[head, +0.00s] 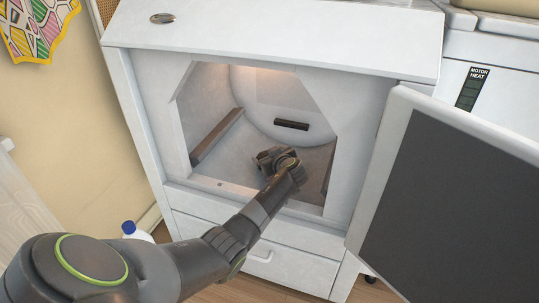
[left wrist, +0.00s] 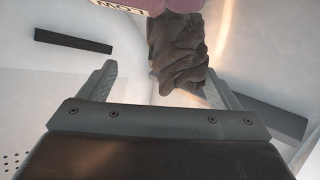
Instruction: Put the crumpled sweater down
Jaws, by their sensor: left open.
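My left gripper (head: 270,158) reaches through the open door into the white dryer's drum. In the left wrist view its two fingers (left wrist: 160,75) stand wide apart. A dark grey crumpled cloth (left wrist: 178,48), which looks like the sweater, is at the top centre, beyond the fingers and close to the right fingertip. I cannot tell whether it touches that finger. A purple piece with a pale strip lettered "LOW" (left wrist: 120,5) shows above it, cut off by the frame. In the head view I cannot separate the cloth from the dark gripper. My right gripper is not seen.
Dark ribs, one at the back (head: 291,124), line the drum. A blue-capped bottle (head: 129,228) is on the floor at left. A second machine (head: 500,60) is at far right.

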